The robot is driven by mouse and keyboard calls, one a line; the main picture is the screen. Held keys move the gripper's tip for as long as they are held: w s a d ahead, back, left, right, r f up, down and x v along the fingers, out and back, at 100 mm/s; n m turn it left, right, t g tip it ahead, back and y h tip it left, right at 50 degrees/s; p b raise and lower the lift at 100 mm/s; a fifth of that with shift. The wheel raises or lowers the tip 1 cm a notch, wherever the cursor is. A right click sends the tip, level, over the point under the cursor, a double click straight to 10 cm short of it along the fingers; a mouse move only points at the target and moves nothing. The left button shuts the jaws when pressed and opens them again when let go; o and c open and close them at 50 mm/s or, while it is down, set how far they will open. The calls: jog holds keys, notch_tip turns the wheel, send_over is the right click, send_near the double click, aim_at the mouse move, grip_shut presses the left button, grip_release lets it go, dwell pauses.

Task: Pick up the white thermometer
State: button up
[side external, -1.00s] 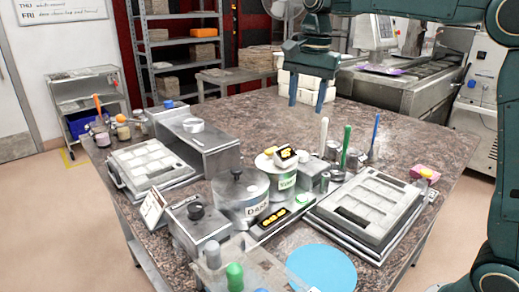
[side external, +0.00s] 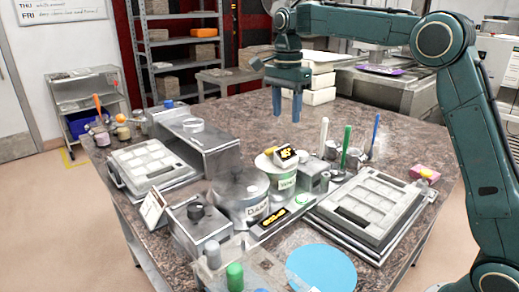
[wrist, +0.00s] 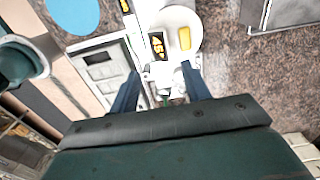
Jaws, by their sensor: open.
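The white thermometer (side external: 323,135) looks like a thin white stick standing upright on the table in the side view, left of a green stick (side external: 346,146) and a blue stick (side external: 375,135). Its lower end is partly hidden by grey items. My gripper (side external: 287,117) is open and empty, pointing down above the table, to the left of the white thermometer in the picture and apart from it. In the wrist view my gripper's fingers (wrist: 160,71) are spread wide. I cannot make out the white thermometer there.
A grey mould tray (side external: 413,197) and a blue disc (side external: 352,268) lie on the table (side external: 235,112). The table's back area is mostly clear.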

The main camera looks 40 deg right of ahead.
send_over(286, 153)
notch_tip(286, 153, down, 7)
jog(key=shift+w+r, duration=0.1)
jog(key=shift+w, duration=0.05)
jog(key=shift+f, duration=0.2)
jog(key=shift+f, duration=0.1)
jog(key=shift+s+f, duration=0.2)
jog(key=shift+f, duration=2.3)
jog(key=shift+c, duration=0.5)
jog(key=c, duration=0.7)
jog(key=shift+c, duration=0.2)
jog(key=shift+r, duration=0.1)
